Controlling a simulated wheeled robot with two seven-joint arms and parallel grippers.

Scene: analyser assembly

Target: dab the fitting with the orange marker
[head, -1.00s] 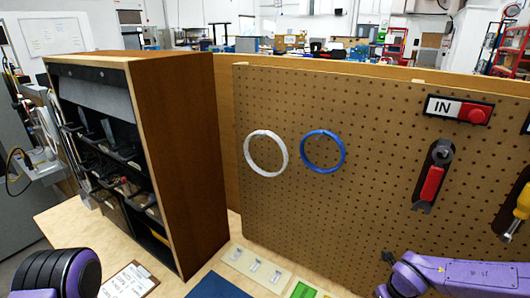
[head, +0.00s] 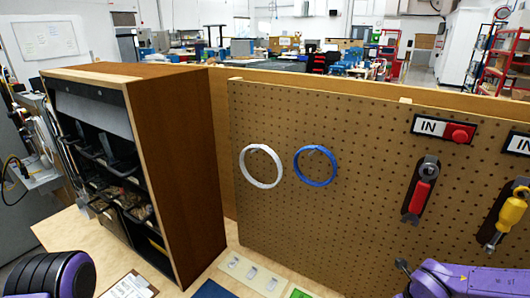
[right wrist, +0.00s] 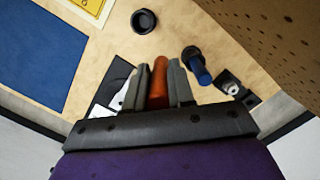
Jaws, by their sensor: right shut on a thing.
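In the right wrist view my right gripper (right wrist: 158,88) is shut on an orange marker (right wrist: 158,68), which sits upright in the picture between the two grey fingers. Its lower part is hidden by the gripper. A dark-topped blue piece (right wrist: 200,71) lies just right of the fingers, apart from them. A small metal and black piece (right wrist: 230,86) lies further right. I cannot tell which of these, if any, is the fitting. My left gripper is out of view.
A black ring (right wrist: 143,20) lies on the wooden bench beyond the marker. A blue mat (right wrist: 40,60) lies at the left. The pegboard (head: 330,220) holds a white ring (head: 262,184), a blue ring (head: 316,184) and tools. A shelf cabinet (head: 180,150) stands to its left.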

